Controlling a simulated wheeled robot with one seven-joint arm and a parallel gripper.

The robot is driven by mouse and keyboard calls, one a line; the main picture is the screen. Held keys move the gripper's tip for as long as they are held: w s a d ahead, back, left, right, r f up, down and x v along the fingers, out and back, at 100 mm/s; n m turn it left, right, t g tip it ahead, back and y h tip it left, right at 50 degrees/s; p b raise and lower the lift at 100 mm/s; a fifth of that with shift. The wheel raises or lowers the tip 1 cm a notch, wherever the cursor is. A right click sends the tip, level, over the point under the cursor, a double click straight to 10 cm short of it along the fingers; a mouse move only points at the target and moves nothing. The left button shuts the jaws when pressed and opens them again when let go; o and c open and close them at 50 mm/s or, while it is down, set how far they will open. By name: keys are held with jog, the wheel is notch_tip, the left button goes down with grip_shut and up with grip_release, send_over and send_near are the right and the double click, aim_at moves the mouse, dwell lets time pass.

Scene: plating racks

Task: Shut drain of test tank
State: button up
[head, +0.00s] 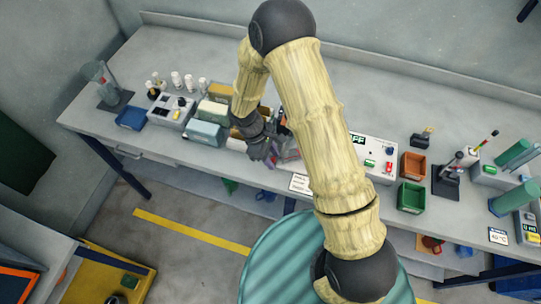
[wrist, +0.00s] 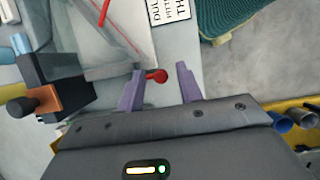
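In the wrist view a clear-walled tank (wrist: 95,30) with red edging stands at the upper left; I take it for the test tank. A small red knob (wrist: 157,76), apparently its drain handle, sticks out near the tank's lower right. My gripper (wrist: 160,84) is open, with one purple finger on each side of the knob and no clear contact. In the head view my gripper (head: 268,156) is at the bench's front edge, and my arm hides much of the area. The drain's outlet and whether it is open cannot be made out.
A black block with an orange part (wrist: 50,95) stands left of my gripper. A teal ribbed round thing (head: 275,255) stands before the bench. Orange (head: 412,166) and green (head: 411,197) bins sit to the right.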

jog(key=shift+r, duration=0.1)
jog(key=b+v, duration=0.3)
jog(key=v, duration=1.4)
jog(key=shift+w+r, duration=0.1)
jog(key=shift+w, duration=0.05)
jog(key=s+d+r+m+t+y, duration=0.1)
jog(key=s+d+m+t+y, duration=0.1)
jog(key=s+d+m, duration=0.3)
jog(key=s+d+r+m+t+y, duration=0.1)
jog(key=s+d+m+t+y, duration=0.1)
jog(key=s+d+m, duration=0.3)
jog(key=d+m, duration=0.4)
jog(key=d, duration=0.5)
